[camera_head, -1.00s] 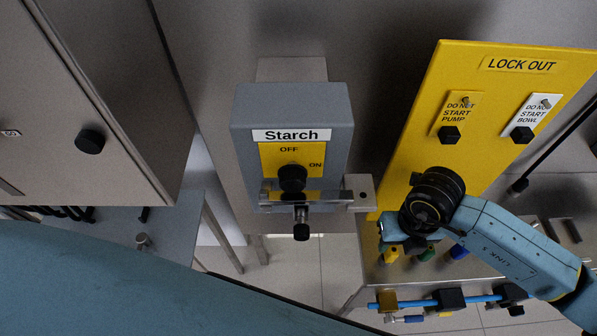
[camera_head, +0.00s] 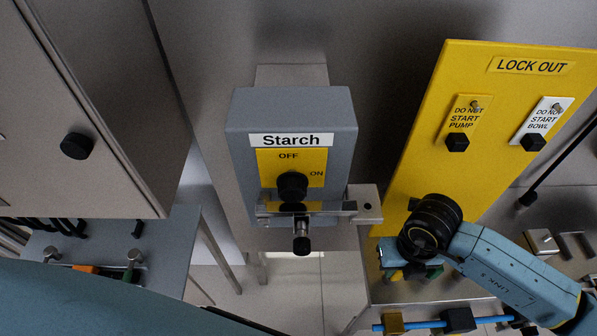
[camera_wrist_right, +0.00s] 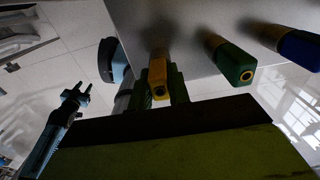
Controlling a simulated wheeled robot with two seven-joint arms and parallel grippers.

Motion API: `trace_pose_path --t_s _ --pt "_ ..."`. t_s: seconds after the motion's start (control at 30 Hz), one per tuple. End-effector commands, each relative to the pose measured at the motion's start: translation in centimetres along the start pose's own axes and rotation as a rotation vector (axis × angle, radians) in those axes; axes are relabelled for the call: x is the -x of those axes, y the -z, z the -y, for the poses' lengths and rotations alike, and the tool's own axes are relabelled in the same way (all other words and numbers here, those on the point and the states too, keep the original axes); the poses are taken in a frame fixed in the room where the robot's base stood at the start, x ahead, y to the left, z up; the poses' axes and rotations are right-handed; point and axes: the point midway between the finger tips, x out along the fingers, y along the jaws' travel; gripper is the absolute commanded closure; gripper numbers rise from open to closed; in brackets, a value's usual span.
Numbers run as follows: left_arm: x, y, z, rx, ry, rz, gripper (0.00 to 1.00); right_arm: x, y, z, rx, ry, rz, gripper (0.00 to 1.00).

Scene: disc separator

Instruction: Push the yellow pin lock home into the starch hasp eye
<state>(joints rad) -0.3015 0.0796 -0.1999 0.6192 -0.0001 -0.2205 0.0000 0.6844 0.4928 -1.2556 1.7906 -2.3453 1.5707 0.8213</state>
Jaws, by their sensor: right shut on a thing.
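The yellow pin lock (camera_wrist_right: 158,78) sits between the two fingers of my right gripper (camera_wrist_right: 161,90) in the right wrist view. The gripper is shut on it, at the rack with the other locks. In the head view my right gripper (camera_head: 402,268) is at lower right, below the yellow board, and its fingers are mostly hidden. The grey Starch box (camera_head: 240,165) is left of it, with its knob (camera_head: 292,187) above a metal hasp bar. The hasp eye (camera_head: 368,205) is a plate with a small hole at the box's right. My left gripper (camera_wrist_right: 78,93) shows small in the wrist view, fingers apart.
A green lock (camera_wrist_right: 232,62) and a blue lock (camera_wrist_right: 300,48) stand beside the yellow one. The yellow LOCK OUT board (camera_head: 480,130) rises behind my right arm. Open space lies between the box and my right gripper.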

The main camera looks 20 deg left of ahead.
Motion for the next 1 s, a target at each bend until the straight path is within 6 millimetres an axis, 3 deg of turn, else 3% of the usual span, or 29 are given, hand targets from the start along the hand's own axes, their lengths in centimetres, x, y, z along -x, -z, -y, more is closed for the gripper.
trace_pose_path --t_s 1.0 --pt "2.5 0.4 0.1 0.0 0.001 -0.003 0.64 3.3 0.0 0.0 0.0 0.0 0.0 1.0"
